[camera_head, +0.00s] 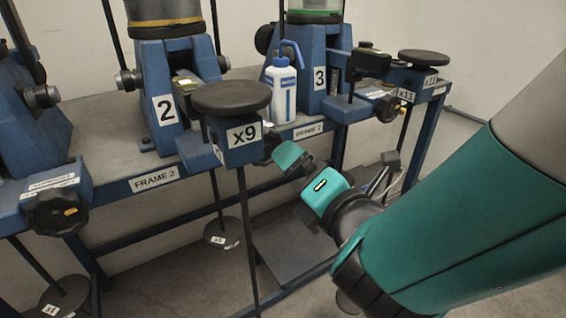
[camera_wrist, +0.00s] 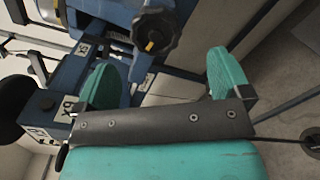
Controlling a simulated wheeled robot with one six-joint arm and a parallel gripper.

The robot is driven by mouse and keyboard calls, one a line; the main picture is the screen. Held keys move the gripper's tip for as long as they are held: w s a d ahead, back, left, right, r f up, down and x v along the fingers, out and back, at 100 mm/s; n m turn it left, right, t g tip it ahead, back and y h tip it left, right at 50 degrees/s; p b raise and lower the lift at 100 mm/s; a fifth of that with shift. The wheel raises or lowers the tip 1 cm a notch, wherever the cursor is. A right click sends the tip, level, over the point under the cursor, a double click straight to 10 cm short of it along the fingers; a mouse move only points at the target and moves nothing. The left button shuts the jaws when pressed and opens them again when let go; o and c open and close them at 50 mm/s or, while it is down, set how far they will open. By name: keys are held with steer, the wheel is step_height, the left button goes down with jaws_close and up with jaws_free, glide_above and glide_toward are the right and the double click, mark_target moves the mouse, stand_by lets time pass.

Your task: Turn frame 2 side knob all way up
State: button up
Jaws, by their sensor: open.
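The frame 2 stand (camera_head: 160,95) has a blue block marked x9 (camera_head: 232,140) with a dark round disc on top. A dark knob (camera_head: 267,146) shows partly at the block's right side, mostly hidden. The wrist view shows a black lobed knob (camera_wrist: 156,34) with a yellow mark on its lower left side. It lies beyond my fingertips, nearer the left finger, and nothing grips it. My gripper (camera_head: 306,172) is open and empty, to the right of the x9 block. Its two teal fingers also show in the wrist view (camera_wrist: 165,64), spread wide.
A white bottle with a blue top (camera_head: 281,88) stands on the blue bench between stands 2 and 3. The x11 block with its knob (camera_head: 390,108) is at right. Another knob (camera_head: 57,210) is at left. Rods and round weights (camera_head: 223,232) hang below.

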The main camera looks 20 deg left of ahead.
mark_target(268, 149)
steer(key=shift+n+g+y, duration=0.3)
steer(key=shift+n+y, duration=0.1)
steer(key=shift+n, duration=0.2)
steer(key=p+x, duration=0.1)
steer(key=p, duration=0.1)
steer(key=p+x, duration=0.2)
steer(key=p, duration=0.1)
steer(key=p+x, duration=0.2)
steer(key=shift+s+a+r, duration=0.2)
steer(key=shift+a+r, duration=0.1)
steer(key=shift+a, duration=0.2)
steer(key=p+x, duration=0.4)
steer(key=p, duration=0.4)
steer(key=shift+w+a, duration=0.1)
steer(key=shift+w, duration=0.05)
steer(key=shift+f+b, duration=0.35)
steer(key=c, duration=1.2)
steer(key=shift+o, duration=0.2)
steer(key=shift+r, duration=0.1)
